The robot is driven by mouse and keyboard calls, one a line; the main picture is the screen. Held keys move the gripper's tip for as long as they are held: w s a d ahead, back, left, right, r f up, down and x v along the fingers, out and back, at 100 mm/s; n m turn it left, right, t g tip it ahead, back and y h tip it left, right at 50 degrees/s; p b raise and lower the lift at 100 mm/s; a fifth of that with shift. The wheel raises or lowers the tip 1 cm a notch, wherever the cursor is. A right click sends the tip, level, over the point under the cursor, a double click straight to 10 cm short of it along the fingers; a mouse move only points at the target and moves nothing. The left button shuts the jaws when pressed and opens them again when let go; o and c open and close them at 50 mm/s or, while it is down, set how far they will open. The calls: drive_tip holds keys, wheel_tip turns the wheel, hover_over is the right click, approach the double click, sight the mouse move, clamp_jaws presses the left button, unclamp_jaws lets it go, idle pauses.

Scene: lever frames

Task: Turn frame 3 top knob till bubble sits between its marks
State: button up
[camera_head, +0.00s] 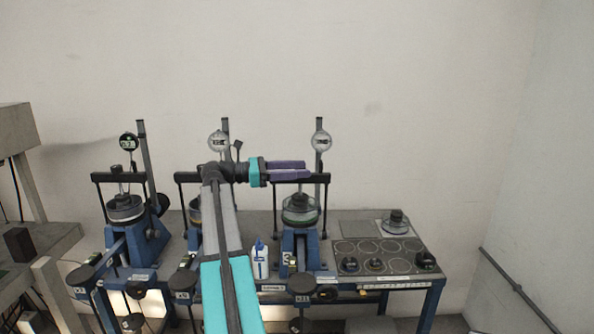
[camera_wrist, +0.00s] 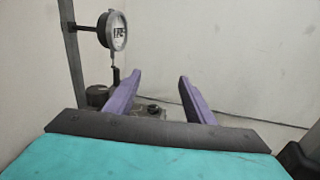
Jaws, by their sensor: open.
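Frame 3 looks to be the rightmost lever frame, with a blue base (camera_head: 299,250), an upright post, a round dial gauge (camera_head: 321,141) and a round cell (camera_head: 300,210). My gripper (camera_head: 307,169) is open and empty, its purple fingers level in front of this frame's crossbar, below the dial. In the wrist view the open fingers (camera_wrist: 159,76) point past a dial gauge (camera_wrist: 113,30) on a grey post (camera_wrist: 71,70), which stands to their left. Nothing lies between the fingertips. I cannot make out the top knob, or the bubble and its marks.
Two more lever frames stand left; my arm partly hides the middle one. A white bottle (camera_head: 260,261) stands left of the right frame's base. Weights (camera_head: 395,221) sit on the bench's right side. A rail (camera_head: 510,284) runs along the right wall. The air above the bench's right end is clear.

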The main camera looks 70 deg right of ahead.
drive_tip(key=shift+s+a+r+b, duration=0.1)
drive_tip(key=shift+s+a+b, duration=0.2)
drive_tip(key=shift+a, duration=0.55)
drive_tip(key=shift+s+a+r+b, duration=0.1)
drive_tip(key=shift+s+a, duration=0.3)
drive_tip(key=shift+a, duration=0.45)
drive_tip(key=shift+s+a+r+b, duration=0.1)
drive_tip(key=shift+s+a+b, duration=0.2)
drive_tip(key=shift+a, duration=0.55)
drive_tip(key=shift+r+p, duration=0.1)
drive_tip(key=shift+p, duration=0.25)
